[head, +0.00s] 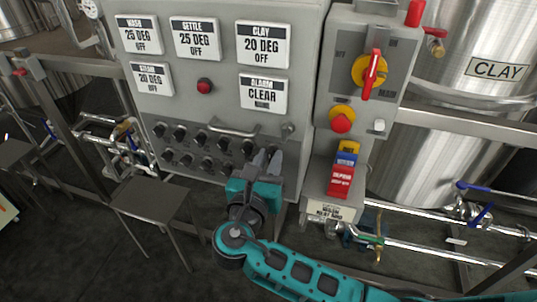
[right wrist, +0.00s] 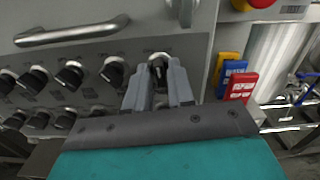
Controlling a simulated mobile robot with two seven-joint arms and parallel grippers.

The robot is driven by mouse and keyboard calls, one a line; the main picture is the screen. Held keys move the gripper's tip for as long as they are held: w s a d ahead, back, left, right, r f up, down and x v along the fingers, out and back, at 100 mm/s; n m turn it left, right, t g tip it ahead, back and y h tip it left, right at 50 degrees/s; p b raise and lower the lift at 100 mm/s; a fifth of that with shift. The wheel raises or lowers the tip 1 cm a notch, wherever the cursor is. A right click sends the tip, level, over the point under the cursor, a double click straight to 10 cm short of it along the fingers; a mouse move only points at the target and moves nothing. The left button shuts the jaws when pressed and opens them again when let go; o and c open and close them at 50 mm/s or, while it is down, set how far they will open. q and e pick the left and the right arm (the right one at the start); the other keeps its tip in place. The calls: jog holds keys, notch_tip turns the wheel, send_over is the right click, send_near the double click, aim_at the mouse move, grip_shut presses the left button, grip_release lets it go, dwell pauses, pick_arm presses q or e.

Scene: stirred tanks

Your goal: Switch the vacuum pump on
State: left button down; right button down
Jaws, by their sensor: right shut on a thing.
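The grey control panel (head: 225,95) carries two rows of small black rotary knobs (head: 200,140) along its lower part. Their labels are too small to read, so I cannot tell which one is the vacuum pump's. My right gripper (head: 268,156) is at the right end of the upper row. In the right wrist view its fingers (right wrist: 160,80) are shut on the sides of a black knob (right wrist: 158,66), whose top shows between the fingertips. The fingers hide this knob in the head view. My left gripper is not in view.
A metal bar handle (right wrist: 75,33) sits just above the knobs. To the right are a red-and-yellow main switch (head: 370,72), a red emergency button (head: 341,121) and coloured tags (head: 341,180). A grey stool (head: 152,198) stands at the lower left.

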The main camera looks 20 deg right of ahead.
jog(key=m, duration=0.3)
jog(key=shift+m, duration=2.1)
jog(key=shift+r, duration=0.1)
jog(key=c, duration=1.2)
grip_release()
